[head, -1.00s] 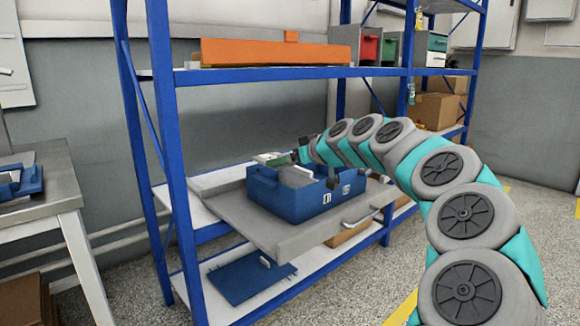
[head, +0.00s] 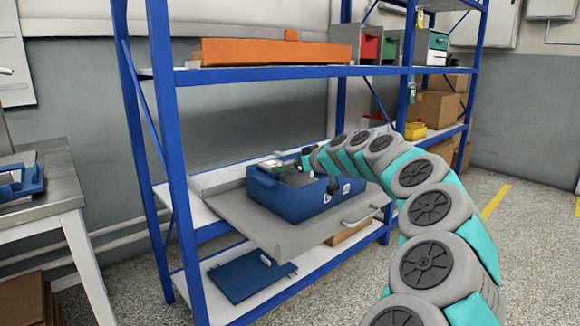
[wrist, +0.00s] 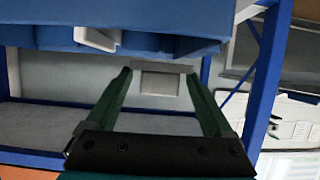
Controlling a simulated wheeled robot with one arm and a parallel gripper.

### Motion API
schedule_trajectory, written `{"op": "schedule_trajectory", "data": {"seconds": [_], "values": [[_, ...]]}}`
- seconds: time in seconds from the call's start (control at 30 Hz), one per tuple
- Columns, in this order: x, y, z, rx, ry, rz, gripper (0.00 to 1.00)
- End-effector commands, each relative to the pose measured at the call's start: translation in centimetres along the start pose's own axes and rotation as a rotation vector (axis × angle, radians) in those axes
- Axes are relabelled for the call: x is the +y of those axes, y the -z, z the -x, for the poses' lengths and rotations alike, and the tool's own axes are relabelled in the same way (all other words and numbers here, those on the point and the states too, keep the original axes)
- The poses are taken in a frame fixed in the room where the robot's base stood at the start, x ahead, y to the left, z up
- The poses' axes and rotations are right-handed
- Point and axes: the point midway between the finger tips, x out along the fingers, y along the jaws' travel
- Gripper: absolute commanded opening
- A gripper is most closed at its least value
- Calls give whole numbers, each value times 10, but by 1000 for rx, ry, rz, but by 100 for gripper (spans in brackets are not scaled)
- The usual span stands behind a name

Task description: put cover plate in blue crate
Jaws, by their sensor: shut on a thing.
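The blue crate (head: 310,205) stands on a grey pull-out shelf (head: 262,228) of the blue rack. My gripper (head: 275,164) is over the back left part of the crate, with green fingers. In the wrist view my gripper (wrist: 158,72) is shut on a thin grey piece, which I take to be the cover plate (wrist: 160,68), held across the fingertips. The crate's blue wall (wrist: 110,15) fills the top of that view, close to the fingertips. I cannot tell whether the plate touches the crate. Grey contents show inside the crate, partly hidden.
A long orange case (head: 275,52) lies on the shelf above my arm. A flat blue panel (head: 245,277) lies on the bottom shelf. A rack upright (head: 168,130) stands left of the crate. A table (head: 65,185) with a blue tray is at far left.

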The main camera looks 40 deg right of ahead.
Motion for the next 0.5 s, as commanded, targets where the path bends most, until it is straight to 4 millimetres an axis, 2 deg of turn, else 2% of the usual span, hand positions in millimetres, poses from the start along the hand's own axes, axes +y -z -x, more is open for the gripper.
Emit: {"op": "schedule_trajectory", "data": {"seconds": [0.5], "values": [[0,-6,-2,1,-1,1,32]]}}
